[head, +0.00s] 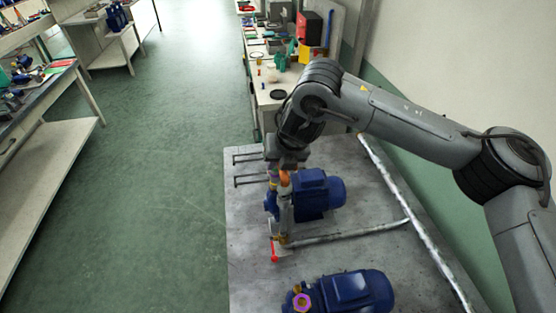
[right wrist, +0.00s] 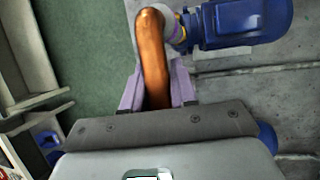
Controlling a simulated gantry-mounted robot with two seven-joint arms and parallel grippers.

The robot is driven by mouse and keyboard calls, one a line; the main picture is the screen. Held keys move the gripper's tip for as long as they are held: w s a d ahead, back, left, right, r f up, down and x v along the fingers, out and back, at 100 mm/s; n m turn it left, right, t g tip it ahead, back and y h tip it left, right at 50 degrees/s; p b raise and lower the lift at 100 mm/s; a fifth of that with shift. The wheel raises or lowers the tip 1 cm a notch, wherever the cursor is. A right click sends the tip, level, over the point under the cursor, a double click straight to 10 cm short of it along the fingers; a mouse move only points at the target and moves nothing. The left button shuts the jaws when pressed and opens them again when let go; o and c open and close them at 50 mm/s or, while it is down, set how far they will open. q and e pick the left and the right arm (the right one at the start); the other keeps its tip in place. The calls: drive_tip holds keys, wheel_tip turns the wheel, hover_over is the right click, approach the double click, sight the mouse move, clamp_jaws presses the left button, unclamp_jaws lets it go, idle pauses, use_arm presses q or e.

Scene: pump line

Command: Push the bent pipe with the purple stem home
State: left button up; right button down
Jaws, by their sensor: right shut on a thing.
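The copper-orange bent pipe (right wrist: 153,62) runs up between my right gripper's fingers in the right wrist view. Its far end bends right toward the blue pump (right wrist: 243,22). A purple and pale band (right wrist: 177,30) shows at that end; whether the pipe is fully seated there I cannot tell. My right gripper (right wrist: 157,90) is shut on the pipe, a lavender finger on each side. In the head view a small part of the pipe (head: 285,178) shows below my right gripper (head: 279,172), beside the far blue pump (head: 314,193). My left gripper is not in view.
A second blue pump (head: 355,292) with a purple hexagonal ring (head: 302,302) stands at the near edge. A red valve handle (head: 273,251) is near the bench's left edge. Grey pipes (head: 352,232) cross the bench (head: 250,285). A cluttered bench stands behind.

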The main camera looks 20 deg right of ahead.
drive_tip(key=shift+f, duration=0.4)
drive_tip(key=shift+p, duration=0.35)
idle(0.6)
idle(0.5)
drive_tip(key=shift+p, duration=0.35)
idle(0.5)
drive_tip(key=shift+f, duration=0.5)
idle(0.6)
drive_tip(key=shift+d+r+p, duration=0.1)
drive_tip(key=shift+p, duration=0.25)
drive_tip(key=shift+r, duration=0.15)
idle(0.7)
